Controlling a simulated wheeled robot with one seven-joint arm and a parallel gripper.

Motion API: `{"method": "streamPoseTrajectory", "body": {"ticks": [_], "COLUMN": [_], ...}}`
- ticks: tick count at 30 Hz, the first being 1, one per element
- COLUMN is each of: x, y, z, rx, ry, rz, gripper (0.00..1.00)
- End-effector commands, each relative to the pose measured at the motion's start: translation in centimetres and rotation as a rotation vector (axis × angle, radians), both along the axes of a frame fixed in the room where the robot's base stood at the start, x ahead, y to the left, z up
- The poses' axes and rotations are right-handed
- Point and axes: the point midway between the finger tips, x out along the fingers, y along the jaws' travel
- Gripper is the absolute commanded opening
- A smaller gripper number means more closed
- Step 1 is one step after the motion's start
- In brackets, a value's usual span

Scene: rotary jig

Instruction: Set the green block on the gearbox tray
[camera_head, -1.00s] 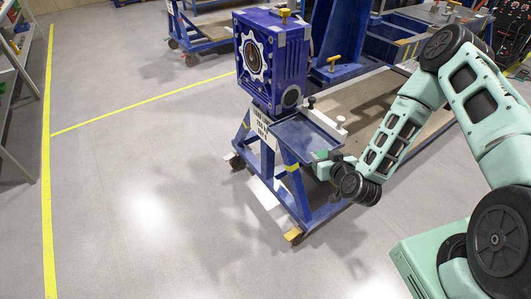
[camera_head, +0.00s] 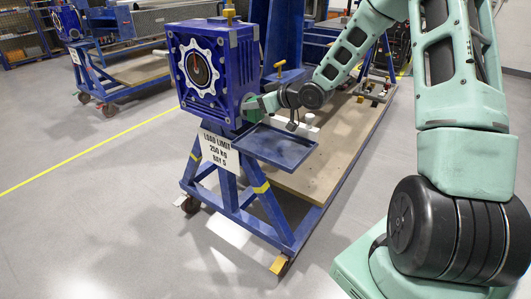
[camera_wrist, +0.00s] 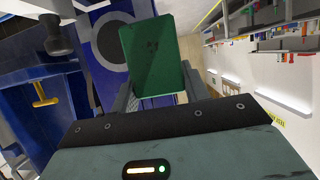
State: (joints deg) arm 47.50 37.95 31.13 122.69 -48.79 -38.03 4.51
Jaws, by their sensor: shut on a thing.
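My gripper (camera_head: 257,104) is shut on the green block (camera_wrist: 155,52), which stands up between the two fingers in the wrist view. The gripper is close to the right side of the blue gearbox (camera_head: 240,82), above the gearbox tray (camera_head: 282,148). The tray is a shallow blue pan with a raised rim, fixed to the stand below the gearbox. Its visible part looks empty. I cannot tell how high the block is above it.
The gearbox sits on a blue wheeled stand (camera_head: 236,205) with a load limit sign (camera_head: 219,152). A blue upright column (camera_head: 289,40) and a yellow T-handle (camera_head: 280,68) stand behind the tray. Open grey floor (camera_head: 90,220) lies to the left.

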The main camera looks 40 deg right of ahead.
Motion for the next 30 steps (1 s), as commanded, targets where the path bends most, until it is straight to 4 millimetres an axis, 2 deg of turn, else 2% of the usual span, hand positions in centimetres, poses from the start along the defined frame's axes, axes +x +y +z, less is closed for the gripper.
{"method": "streamPoseTrajectory", "body": {"ticks": [4,12,19,24,30], "x": [-0.1,-0.1,-0.1,-0.1,0.0], "y": [-0.7,-0.6,-0.6,-0.6,-0.6], "z": [-0.7,-5.1,-6.8,-9.2,-9.6], "rx": [0.003,0.005,0.004,0.005,0.002], "ry": [0.001,0.002,-0.001,0.001,-0.003], "rz": [0.0,0.0,0.001,0.0,0.0], "gripper": [0.12,0.12,0.12,0.12,0.12]}}
